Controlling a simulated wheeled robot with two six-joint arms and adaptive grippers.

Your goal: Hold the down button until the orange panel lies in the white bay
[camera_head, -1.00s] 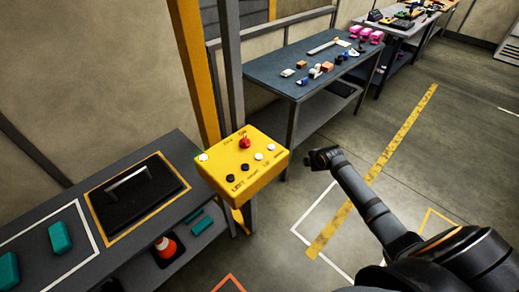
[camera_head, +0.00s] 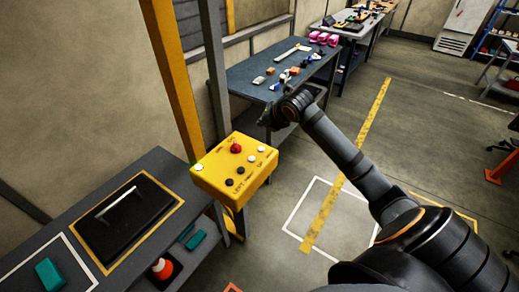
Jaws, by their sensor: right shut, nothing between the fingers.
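A yellow control box (camera_head: 222,181) stands at the end of the bench. On its top are a red knob (camera_head: 236,148), black buttons and white buttons. The white button nearest the right corner (camera_head: 261,149) seems to be the down button, but its label is too small to read surely. My right gripper (camera_head: 270,116) is shut and empty. It is beyond the box's right corner in the picture, apart from the buttons. My left gripper is out of view. A white outlined square (camera_head: 317,180) on the floor may be the white bay.
A dark bench (camera_head: 150,163) with a yellow-framed black mat (camera_head: 135,222) runs at the left. A yellow post (camera_head: 172,75) rises behind the box. A blue-topped table (camera_head: 240,78) with small parts stands behind my right gripper. The floor at right is mostly open.

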